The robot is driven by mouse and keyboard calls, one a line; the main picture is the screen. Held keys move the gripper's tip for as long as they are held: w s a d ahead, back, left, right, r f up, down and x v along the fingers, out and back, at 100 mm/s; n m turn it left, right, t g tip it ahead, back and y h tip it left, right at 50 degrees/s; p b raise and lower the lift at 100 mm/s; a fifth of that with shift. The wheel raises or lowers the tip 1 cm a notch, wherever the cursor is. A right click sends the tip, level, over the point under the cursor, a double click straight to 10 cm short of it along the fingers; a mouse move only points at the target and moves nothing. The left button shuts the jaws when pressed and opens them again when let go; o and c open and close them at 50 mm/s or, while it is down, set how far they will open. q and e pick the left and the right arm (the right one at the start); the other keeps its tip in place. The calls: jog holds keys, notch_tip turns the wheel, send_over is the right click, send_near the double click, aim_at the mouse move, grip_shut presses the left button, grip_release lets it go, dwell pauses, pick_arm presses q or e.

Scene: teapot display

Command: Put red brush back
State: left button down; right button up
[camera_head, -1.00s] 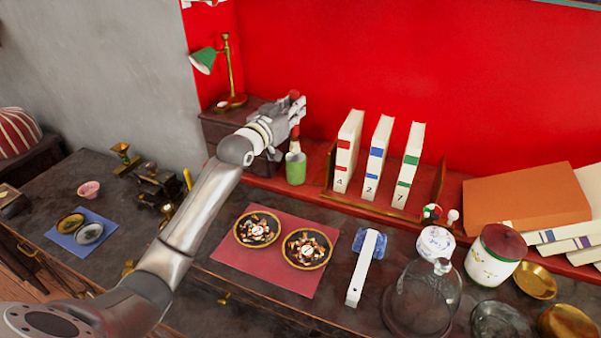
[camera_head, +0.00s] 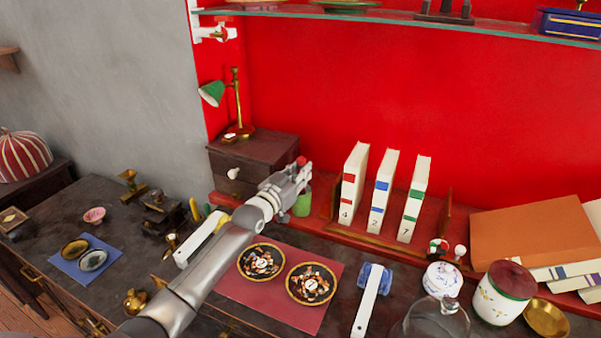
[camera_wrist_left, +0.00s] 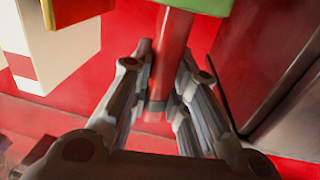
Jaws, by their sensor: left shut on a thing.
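My left gripper (camera_head: 302,180) is at the back of the desk, right at the green cup (camera_head: 303,204). It is shut on the red brush (camera_head: 301,161), whose red end shows above the fingers. In the left wrist view the fingers (camera_wrist_left: 160,100) close around the brush's red handle (camera_wrist_left: 172,50), near a grey band. The handle runs up to the green cup (camera_wrist_left: 205,4) at the picture's top edge, where its far end is hidden. I cannot tell how deep it sits in the cup. My right gripper is not in view.
White numbered books (camera_head: 354,185) stand in a wooden rack just right of the cup. A dark drawer box (camera_head: 250,158) with a green lamp (camera_head: 213,93) is to the left. A red mat (camera_head: 275,293) with two bowls lies in front. A glass shelf (camera_head: 420,22) hangs above.

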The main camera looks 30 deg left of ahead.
pick_arm(q)
jog(key=shift+f, duration=0.15)
jog(key=c, duration=1.4)
grip_release()
jog(key=shift+r, duration=0.25)
jog(key=shift+s+f, duration=0.2)
jog(key=shift+s, duration=0.1)
jog(key=s, duration=0.7)
jog(key=s+a+b, duration=0.1)
jog(key=s, duration=0.3)
jog(key=shift+s+r, duration=0.1)
jog(key=shift+s, duration=0.05)
jog(key=shift+r, duration=0.1)
